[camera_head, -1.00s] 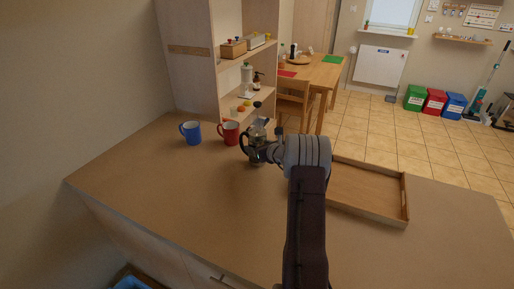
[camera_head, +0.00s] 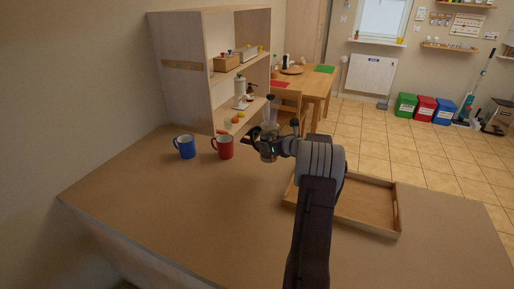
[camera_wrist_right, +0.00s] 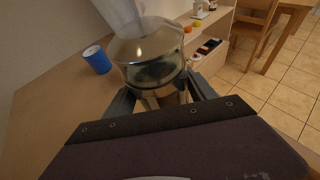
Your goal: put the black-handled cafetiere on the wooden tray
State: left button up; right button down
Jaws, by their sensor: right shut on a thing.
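The cafetiere (camera_head: 269,142) has a clear glass body and a black handle on its left side. My right gripper (camera_head: 276,149) is shut on its body, and the cafetiere looks upright and raised off the counter. In the right wrist view the glass body (camera_wrist_right: 150,52) stands between the two fingers (camera_wrist_right: 160,98); its handle is not clear there. The wooden tray (camera_head: 370,228) lies on the counter to the right, empty where it shows, its left part partly behind my right arm. My left gripper is not in view.
A blue mug (camera_head: 185,147) and a red mug (camera_head: 224,148) stand on the counter left of the cafetiere. A shelf unit (camera_head: 180,65) rises behind them. The front left of the counter (camera_head: 170,215) is clear.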

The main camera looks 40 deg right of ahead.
jog(key=s+d+r, duration=0.1)
jog(key=d, duration=0.1)
jog(key=s+d+r, duration=0.1)
jog(key=d+r, duration=0.1)
jog(key=shift+s+p, duration=0.15)
jog(key=shift+p, duration=0.25)
jog(key=shift+a, duration=0.1)
